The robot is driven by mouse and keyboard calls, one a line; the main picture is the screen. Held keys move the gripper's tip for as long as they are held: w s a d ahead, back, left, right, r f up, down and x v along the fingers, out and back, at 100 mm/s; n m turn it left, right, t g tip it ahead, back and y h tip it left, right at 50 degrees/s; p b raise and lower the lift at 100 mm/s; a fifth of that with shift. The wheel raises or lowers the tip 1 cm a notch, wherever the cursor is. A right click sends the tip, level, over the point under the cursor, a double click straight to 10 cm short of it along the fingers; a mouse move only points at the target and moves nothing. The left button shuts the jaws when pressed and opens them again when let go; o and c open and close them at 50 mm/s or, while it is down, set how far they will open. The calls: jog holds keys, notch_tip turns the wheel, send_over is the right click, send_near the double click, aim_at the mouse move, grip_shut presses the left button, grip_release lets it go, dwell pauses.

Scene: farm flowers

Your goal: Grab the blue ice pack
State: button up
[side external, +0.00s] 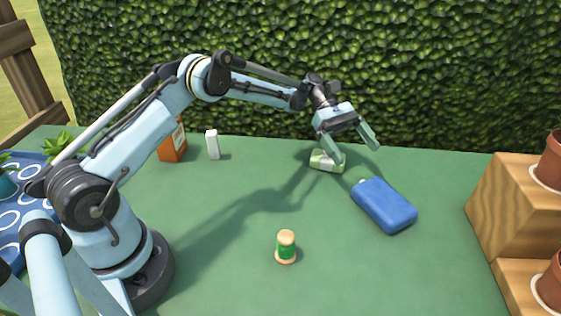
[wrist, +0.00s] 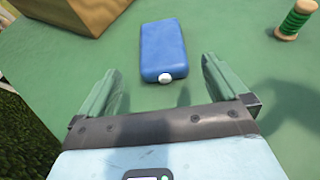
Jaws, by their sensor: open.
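The blue ice pack (side external: 384,205) lies flat on the green table, right of centre in the side view. It is a rounded blue slab with a small pale cap at the end toward my gripper. In the wrist view the ice pack (wrist: 163,50) lies ahead of and roughly between my fingers, with its white cap facing me. My gripper (side external: 352,149) is open and empty, above the table and behind the capped end of the pack. In the wrist view both green fingers of my gripper (wrist: 158,82) are spread apart and do not touch the pack.
A pale green and white item (side external: 326,161) lies beneath my gripper. A green spool (side external: 286,246) stands at front centre. A white bottle (side external: 212,145) and orange box (side external: 173,141) stand at the back left. Wooden steps (side external: 512,205) with pots are at right. A hedge (side external: 450,70) borders the back.

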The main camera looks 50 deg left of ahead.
aim_at(380, 192)
jog(key=shift+f, duration=0.25)
jog(key=shift+s+d+f, duration=0.1)
jog(key=shift+d+f, duration=0.1)
jog(key=shift+d, duration=0.1)
jog(key=x, duration=0.6)
jog(key=shift+s+d, duration=0.1)
jog(key=shift+f+x, duration=0.15)
jog(key=shift+x, duration=1.15)
jog(key=shift+f+x, duration=0.15)
jog(key=shift+x, duration=1.1)
jog(key=shift+r, duration=0.1)
jog(key=c, duration=1)
